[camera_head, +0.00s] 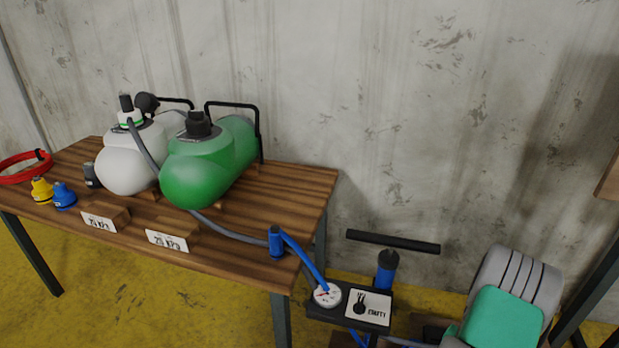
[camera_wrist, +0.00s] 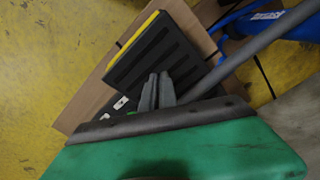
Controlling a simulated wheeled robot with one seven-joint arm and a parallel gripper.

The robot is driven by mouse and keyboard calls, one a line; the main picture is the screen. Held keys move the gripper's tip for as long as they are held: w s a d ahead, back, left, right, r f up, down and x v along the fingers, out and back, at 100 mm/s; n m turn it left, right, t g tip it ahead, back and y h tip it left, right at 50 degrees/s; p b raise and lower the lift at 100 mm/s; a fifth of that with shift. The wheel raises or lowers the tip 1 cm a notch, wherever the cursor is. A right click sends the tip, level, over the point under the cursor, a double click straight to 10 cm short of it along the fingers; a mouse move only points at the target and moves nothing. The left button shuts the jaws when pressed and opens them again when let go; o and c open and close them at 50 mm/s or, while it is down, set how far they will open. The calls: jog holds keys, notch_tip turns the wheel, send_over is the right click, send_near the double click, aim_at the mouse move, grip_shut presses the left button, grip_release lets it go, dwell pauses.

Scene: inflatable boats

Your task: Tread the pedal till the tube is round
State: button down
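The foot pump's black ribbed pedal (camera_wrist: 155,50), with a yellow edge, shows tilted in the wrist view. My gripper (camera_wrist: 158,80) has its two grey fingers together over the pedal's lower part. I cannot tell whether they touch it, and nothing shows between them. In the head view, my arm hides the pedal. The green tube (camera_head: 197,180) looks full and rounded on the table, and the white tube (camera_head: 128,165) beside it also looks rounded. A round gauge (camera_head: 327,295) sits on the pump's black box; its reading is too small to tell.
The wooden table (camera_head: 300,190) holds a red hose coil (camera_head: 20,168), yellow (camera_head: 41,190) and blue (camera_head: 64,196) fittings, and two pressure cards. A grey hose runs to the blue connector (camera_head: 276,243) at its right edge. A wall stands close behind.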

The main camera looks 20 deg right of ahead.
jog(key=shift+f+b, duration=0.3)
jog(key=shift+f, duration=0.45)
notch_tip(320, 180, up, 8)
jog(key=p, duration=0.6)
jog(key=shift+f, duration=0.35)
jog(key=w+a+r+n+p, duration=0.2)
jog(key=w+a+r+p, duration=0.3)
jog(key=r, duration=0.7)
jog(key=w+a+r+n+t+p, duration=0.15)
jog(key=a+r+p, duration=0.4)
jog(key=r, duration=0.65)
jog(key=w+a+r+n+p, duration=0.4)
jog(key=a+r, duration=0.3)
jog(key=r, duration=0.5)
jog(key=s+a+r+n+t+p, duration=0.1)
jog(key=s+a+r+n+p, duration=0.1)
jog(key=s+a+r+p, duration=0.2)
jog(key=s+a+r+n+p, duration=0.3)
jog(key=a+r+p, duration=0.7)
jog(key=a+r, duration=0.5)
notch_tip(320, 180, up, 6)
jog(key=shift+s+a+f+t, duration=0.15)
jog(key=shift+s+a+t, duration=0.15)
jog(key=shift+s, duration=0.2)
